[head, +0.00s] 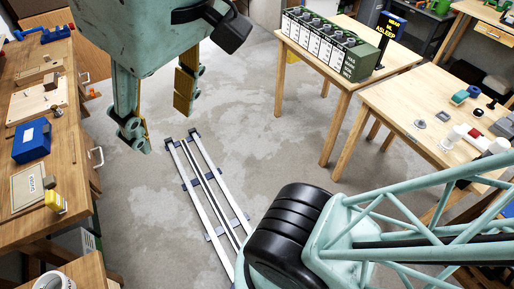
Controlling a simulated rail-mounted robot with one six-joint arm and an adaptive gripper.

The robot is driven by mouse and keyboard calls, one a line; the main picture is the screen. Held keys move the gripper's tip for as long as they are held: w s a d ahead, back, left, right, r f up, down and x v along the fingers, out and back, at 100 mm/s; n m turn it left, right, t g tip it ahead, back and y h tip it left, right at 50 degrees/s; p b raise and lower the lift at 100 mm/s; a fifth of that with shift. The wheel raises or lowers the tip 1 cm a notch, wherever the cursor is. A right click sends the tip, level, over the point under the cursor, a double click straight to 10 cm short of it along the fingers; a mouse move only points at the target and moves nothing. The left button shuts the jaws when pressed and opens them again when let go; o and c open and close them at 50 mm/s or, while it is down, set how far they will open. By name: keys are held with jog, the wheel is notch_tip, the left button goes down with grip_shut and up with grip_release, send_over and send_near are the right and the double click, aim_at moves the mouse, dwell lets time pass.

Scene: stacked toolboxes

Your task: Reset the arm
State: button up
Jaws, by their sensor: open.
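My gripper (159,128) hangs at the upper left of the head view, a large teal body with two fingers pointing down. The fingers have gold-coloured inner pads and stand well apart. The gap between them is empty, with bare floor showing through. The gripper is close to the camera, and its top is cut off by the frame edge. A teal lattice link of my arm and a black ribbed joint fill the lower right.
A wooden workbench (84,150) with a blue box (31,141) runs along the left. A table with a green case (366,62) and another with small parts (385,110) stand right. The rail (207,190) crosses open concrete floor.

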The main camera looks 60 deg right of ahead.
notch_tip(320, 180, down, 10)
jog(key=b, duration=0.8)
jog(key=shift+s, duration=0.3)
